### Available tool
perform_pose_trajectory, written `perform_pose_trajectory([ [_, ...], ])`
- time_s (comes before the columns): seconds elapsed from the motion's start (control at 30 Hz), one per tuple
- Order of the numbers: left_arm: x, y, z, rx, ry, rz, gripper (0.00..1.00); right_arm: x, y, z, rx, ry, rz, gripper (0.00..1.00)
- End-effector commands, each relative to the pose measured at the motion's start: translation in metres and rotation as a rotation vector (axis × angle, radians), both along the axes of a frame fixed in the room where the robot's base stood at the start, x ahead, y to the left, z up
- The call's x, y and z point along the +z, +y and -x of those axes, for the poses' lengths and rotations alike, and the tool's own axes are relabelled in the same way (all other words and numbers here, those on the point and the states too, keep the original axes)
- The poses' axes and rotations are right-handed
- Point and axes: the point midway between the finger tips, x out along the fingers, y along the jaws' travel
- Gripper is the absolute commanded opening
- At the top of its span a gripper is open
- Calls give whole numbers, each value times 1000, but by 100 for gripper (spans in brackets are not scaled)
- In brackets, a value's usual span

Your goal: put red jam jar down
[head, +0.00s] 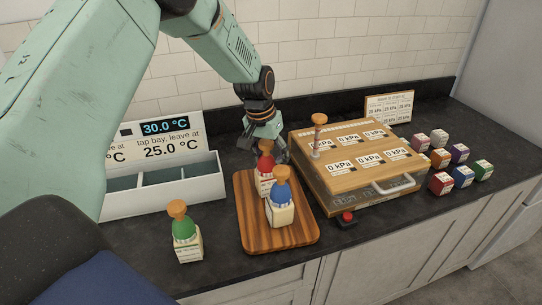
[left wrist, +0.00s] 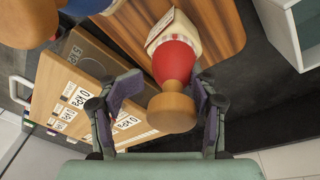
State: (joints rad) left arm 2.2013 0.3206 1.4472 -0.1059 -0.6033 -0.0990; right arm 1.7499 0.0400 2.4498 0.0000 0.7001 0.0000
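The red jam jar (head: 265,181), with a pale labelled body, red shoulder and wooden cap, stands upright on the wooden board (head: 250,234), behind the blue-topped jar (head: 281,211). In the left wrist view the red jar (left wrist: 176,62) shows from above, its cap between my fingers. My left gripper (head: 266,149) is over the jar from above. Its fingers (left wrist: 167,82) are spread on either side of the jar's top, with a small gap on the left; contact on the right is hard to tell. My right gripper is not in view.
A green-topped jar (head: 186,236) stands left of the board. A white divided tray (head: 165,200) is behind it. A wooden case with kPa labels (head: 356,178) and a red button (head: 346,217) lie right of the board. Several small coloured boxes (head: 441,183) stand farther right.

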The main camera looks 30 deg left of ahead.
Motion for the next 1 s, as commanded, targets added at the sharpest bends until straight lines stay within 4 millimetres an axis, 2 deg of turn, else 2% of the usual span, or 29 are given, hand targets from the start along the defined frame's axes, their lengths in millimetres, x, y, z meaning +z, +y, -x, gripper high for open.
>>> perform_pose_trajectory([
  [0.1, 0, 0, 0, 0, -1, 0, 67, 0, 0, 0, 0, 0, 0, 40],
  [0.37, 1, 0, 0, 0, -1, 0, 67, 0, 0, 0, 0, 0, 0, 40],
  [0.47, 7, 1, 0, 0, -3, 0, 67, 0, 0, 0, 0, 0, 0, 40],
  [0.57, 21, 2, 2, 0, -4, 1, 67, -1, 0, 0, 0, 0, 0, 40],
  [0.8, 69, 6, 10, 0, -6, 1, 67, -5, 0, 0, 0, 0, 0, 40],
  [1.0, 102, 9, 15, 0, -3, 0, 67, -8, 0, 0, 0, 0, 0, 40],
])
